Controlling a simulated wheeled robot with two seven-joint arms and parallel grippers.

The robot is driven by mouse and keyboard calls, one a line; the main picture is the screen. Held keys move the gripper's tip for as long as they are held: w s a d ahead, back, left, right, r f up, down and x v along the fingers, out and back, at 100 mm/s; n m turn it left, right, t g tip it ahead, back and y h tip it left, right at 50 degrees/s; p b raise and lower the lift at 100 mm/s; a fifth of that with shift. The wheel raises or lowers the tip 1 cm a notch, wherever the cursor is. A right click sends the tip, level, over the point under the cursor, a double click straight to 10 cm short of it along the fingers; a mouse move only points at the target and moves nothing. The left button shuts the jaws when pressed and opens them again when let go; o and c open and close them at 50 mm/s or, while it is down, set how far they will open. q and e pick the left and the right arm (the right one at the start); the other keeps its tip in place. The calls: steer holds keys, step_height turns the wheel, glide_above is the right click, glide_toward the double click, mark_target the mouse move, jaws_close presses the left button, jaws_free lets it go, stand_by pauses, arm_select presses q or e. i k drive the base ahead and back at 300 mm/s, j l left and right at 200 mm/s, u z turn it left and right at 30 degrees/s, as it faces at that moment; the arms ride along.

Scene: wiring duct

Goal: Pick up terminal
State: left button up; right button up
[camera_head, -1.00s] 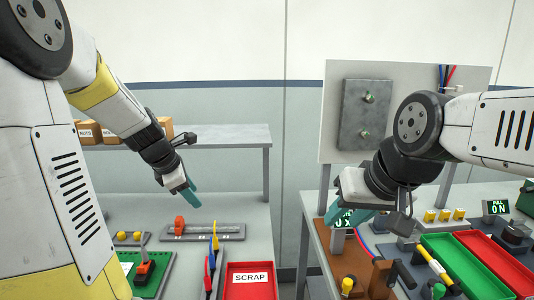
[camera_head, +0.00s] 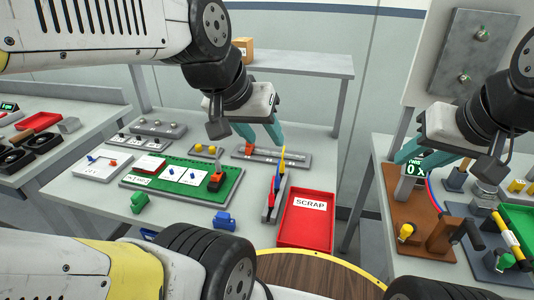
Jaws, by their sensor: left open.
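An orange block (camera_head: 250,148), which may be the terminal, sits on the grey slotted rail (camera_head: 292,158) at the back of the table. My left gripper (camera_head: 262,143) is open, its teal fingers pointing down over the rail. One finger is close to the orange block and partly covers it; I cannot tell whether they touch. A green block (camera_head: 139,203) and a blue block (camera_head: 224,220) lie loose at the table's front. My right gripper (camera_head: 408,152) hangs over the right bench, its teal fingers overlapping, so its opening is unclear.
A red SCRAP tray (camera_head: 308,242) stands right of a tool rack with yellow, blue and red handles (camera_head: 275,185). A green board (camera_head: 150,187) with cards and an orange-black tool (camera_head: 216,180) lies to the left. Bare table shows around the loose blocks.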

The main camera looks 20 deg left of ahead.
mark_target(222, 219)
steer(key=u, duration=0.35)
steer(key=j+u, duration=0.15)
steer(key=u, duration=0.2)
steer(key=j+u, duration=0.1)
steer(key=u, duration=0.25)
